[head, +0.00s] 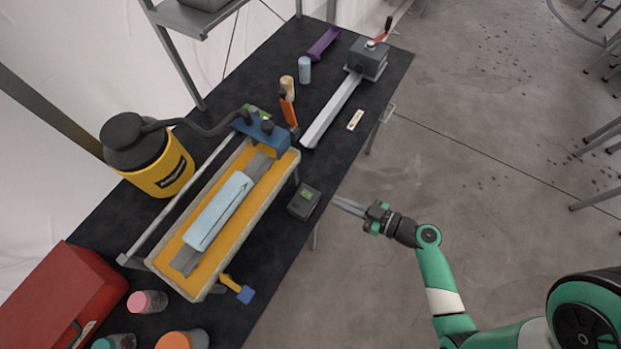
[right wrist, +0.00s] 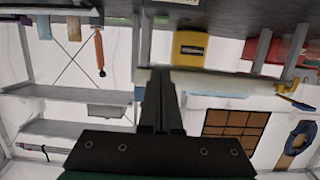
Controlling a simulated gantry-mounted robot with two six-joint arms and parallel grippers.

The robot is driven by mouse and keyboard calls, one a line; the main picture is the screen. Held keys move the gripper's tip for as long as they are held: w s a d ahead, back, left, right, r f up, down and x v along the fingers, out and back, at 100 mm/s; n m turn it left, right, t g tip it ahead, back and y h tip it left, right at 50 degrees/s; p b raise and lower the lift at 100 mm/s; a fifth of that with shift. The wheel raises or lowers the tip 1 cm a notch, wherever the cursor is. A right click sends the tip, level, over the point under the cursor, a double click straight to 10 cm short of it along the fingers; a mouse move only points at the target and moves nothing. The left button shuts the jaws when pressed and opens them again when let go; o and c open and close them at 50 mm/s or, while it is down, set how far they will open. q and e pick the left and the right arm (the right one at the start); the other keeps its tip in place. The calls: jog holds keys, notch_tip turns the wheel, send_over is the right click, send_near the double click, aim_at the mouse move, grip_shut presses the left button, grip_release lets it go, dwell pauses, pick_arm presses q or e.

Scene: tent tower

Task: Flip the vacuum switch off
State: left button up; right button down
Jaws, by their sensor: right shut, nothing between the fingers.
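A yellow and black vacuum (head: 172,172) stands at the table's left edge, with a dark hose running to the blue head of a yellow-bedded machine. It also shows in the right wrist view (right wrist: 190,46). A small dark box with a green patch (head: 304,202) sits at the table's near edge, right of the machine; I cannot tell whether it is the vacuum switch or how it is set. My right gripper (head: 335,203) is shut and empty, just right of this box and apart from it, pointing toward the table. My left gripper is not in view.
The machine's yellow bed (head: 256,207) holds a pale blue piece (head: 219,211). A long grey bar tool (head: 332,112) lies farther back. A red toolbox (head: 62,300) and several jars are at the front left. Open floor lies right of the table (head: 345,165).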

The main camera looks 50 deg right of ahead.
jog(key=b, duration=0.8)
send_over(310, 197)
notch_tip(310, 197, down, 2)
jog(key=shift+s+f, duration=0.1)
notch_tip(310, 197, down, 3)
jog(key=shift+b, duration=0.65)
jog(key=shift+f, duration=0.6)
